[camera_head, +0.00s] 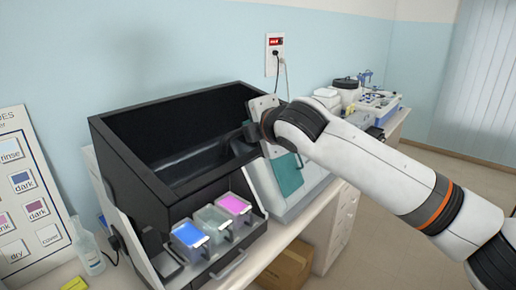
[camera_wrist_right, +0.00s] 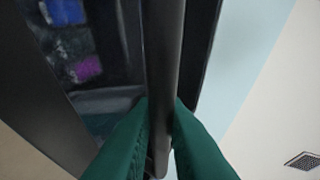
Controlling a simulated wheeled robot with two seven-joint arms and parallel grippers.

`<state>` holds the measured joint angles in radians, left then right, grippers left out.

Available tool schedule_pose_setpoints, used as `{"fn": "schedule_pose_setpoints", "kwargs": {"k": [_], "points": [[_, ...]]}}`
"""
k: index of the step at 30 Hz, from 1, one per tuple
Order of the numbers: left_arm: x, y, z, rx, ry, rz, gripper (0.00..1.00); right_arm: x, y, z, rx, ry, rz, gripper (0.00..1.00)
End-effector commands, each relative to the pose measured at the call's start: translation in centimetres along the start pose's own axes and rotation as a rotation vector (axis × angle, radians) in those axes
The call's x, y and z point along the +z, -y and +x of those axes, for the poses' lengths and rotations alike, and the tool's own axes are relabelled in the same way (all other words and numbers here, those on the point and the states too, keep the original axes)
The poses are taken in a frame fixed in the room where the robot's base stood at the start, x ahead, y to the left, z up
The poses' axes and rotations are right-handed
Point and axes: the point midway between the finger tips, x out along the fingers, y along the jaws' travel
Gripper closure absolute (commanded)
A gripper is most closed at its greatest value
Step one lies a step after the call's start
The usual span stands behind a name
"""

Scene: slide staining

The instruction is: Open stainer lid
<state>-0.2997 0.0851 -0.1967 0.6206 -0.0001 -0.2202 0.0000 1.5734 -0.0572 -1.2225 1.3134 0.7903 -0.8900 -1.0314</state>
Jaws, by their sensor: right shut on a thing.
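The stainer (camera_head: 140,172) is a dark box with a black interior and stands on the bench against the wall. My right gripper (camera_head: 250,138) reaches in from the right to the stainer's right side. In the wrist view its green fingers (camera_wrist_right: 160,130) are shut on a dark bar, which looks like the lid handle (camera_wrist_right: 165,60). A dark glossy panel beside the bar shows blurred blue and magenta patches. How far the lid stands open is hard to tell, since my gripper covers part of it. My left gripper is not in view.
Blue, clear and magenta trays (camera_head: 233,204) sit at the stainer's front. A white unit with a teal panel (camera_head: 289,174) adjoins it on the right. A bottle (camera_head: 88,250) and a sign board (camera_head: 35,195) stand at left. A wall socket (camera_head: 275,52) holds a plugged-in cord.

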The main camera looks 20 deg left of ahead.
Motion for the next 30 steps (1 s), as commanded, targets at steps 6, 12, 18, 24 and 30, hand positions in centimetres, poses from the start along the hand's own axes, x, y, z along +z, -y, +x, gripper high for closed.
{"fn": "schedule_pose_setpoints", "kwargs": {"k": [6,12,18,24,30], "points": [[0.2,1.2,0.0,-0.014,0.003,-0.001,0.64,0.3,1.8,0.2,0.046,0.004,-0.020,1.00],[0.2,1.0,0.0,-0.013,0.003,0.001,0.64,0.4,2.1,0.4,0.059,0.007,-0.024,1.00],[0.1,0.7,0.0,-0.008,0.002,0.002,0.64,0.4,2.1,0.4,0.059,0.008,-0.024,1.00],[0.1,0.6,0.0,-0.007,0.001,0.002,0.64,0.4,2.1,0.4,0.058,0.008,-0.023,0.73],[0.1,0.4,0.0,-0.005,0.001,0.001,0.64,0.3,2.1,0.3,0.058,0.005,-0.022,0.66]]}}
